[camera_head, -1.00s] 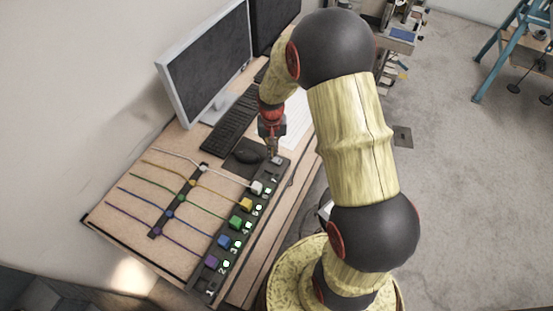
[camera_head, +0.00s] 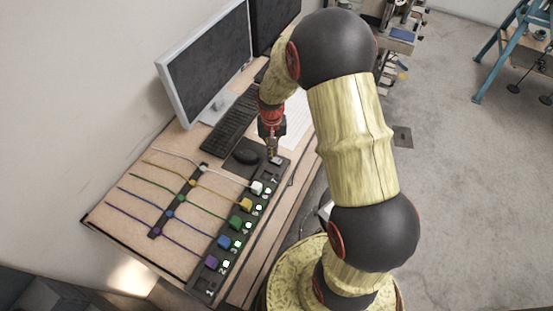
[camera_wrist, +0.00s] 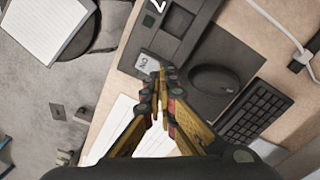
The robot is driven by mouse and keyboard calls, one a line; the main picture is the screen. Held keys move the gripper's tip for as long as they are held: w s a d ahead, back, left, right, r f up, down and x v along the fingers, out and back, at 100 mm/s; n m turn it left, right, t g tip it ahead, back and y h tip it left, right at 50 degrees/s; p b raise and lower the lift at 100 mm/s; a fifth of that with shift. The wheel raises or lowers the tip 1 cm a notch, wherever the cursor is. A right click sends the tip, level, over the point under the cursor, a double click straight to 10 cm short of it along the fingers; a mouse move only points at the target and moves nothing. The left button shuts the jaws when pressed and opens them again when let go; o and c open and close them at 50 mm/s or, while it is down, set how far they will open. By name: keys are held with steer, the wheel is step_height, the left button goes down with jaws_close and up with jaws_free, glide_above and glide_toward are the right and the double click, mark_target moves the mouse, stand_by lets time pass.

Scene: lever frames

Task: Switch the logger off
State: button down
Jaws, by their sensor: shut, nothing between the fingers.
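A long black power strip (camera_head: 207,283) with numbered places lies along the desk's front edge. White (camera_head: 257,187), yellow (camera_head: 246,204), green (camera_head: 235,222), blue (camera_head: 223,241) and purple (camera_head: 211,261) plugs sit in it, with lit green lights beside them. At the strip's far end, by number 7, is a small grey switch block (camera_wrist: 145,63) with faint lettering. My gripper (camera_wrist: 160,73) is shut and empty, its fingertips close beside that block; whether they touch it I cannot tell. It also shows in the head view (camera_head: 273,155). No logger label is readable.
A mouse (camera_wrist: 213,79) on a dark pad and a keyboard (camera_wrist: 258,112) lie close to the gripper. A monitor (camera_head: 205,65) stands behind. Coloured cables run through a dark cable bar (camera_head: 160,225) to the left. White paper (camera_wrist: 112,140) lies beside the gripper.

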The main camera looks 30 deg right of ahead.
steer(key=shift+f+b, duration=0.65)
steer(key=shift+f, duration=0.45)
stand_by(0.5)
steer(key=shift+r+p, duration=2.3)
steer(key=shift+r, duration=1.3)
